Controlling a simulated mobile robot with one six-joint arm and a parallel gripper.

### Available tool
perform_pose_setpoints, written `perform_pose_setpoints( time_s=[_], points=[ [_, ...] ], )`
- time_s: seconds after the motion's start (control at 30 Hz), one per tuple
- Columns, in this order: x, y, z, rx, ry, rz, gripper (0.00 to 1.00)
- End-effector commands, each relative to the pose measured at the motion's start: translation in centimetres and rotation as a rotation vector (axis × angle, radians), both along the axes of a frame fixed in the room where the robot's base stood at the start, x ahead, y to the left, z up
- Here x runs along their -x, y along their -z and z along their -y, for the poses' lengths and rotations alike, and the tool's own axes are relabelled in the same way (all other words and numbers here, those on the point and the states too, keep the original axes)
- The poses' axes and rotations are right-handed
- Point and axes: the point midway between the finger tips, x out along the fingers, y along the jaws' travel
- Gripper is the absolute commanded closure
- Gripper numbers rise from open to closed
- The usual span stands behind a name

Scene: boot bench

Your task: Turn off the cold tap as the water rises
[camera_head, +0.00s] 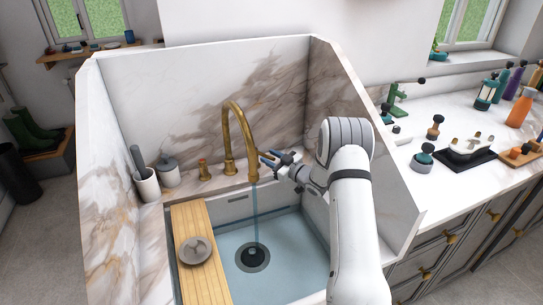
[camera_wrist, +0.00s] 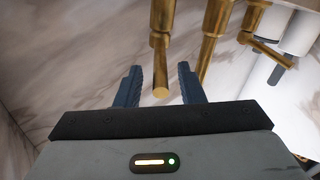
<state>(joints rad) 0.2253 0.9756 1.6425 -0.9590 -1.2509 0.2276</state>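A brass gooseneck spout (camera_head: 238,135) stands at the back of the sink (camera_head: 230,200); a thin stream of water (camera_head: 255,215) runs from it into pale blue water around the dark drain (camera_head: 252,257). One brass tap handle (camera_head: 204,170) stands left of the spout. My gripper (camera_head: 268,158) is just right of the spout, hiding the right-hand tap. In the wrist view my gripper (camera_wrist: 158,85) is open, with the lever end of that tap (camera_wrist: 160,60) between its fingers and gaps on both sides.
A slatted wooden board (camera_head: 187,275) with a grey round item (camera_head: 195,250) spans the sink's left side. A white cup (camera_head: 147,185) and a grey jar (camera_head: 168,172) stand at the back left. High marble walls (camera_head: 120,215) enclose the sink; a cluttered counter (camera_head: 400,150) lies right.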

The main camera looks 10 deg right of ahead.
Motion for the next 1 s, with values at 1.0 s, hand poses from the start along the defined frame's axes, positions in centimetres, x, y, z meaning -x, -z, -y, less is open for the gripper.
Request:
perform_pose_setpoints(
  time_s=[1.0],
  points=[
    [-0.77,-0.05,-0.49,0.001,0.002,0.001,1.00]
  ],
)
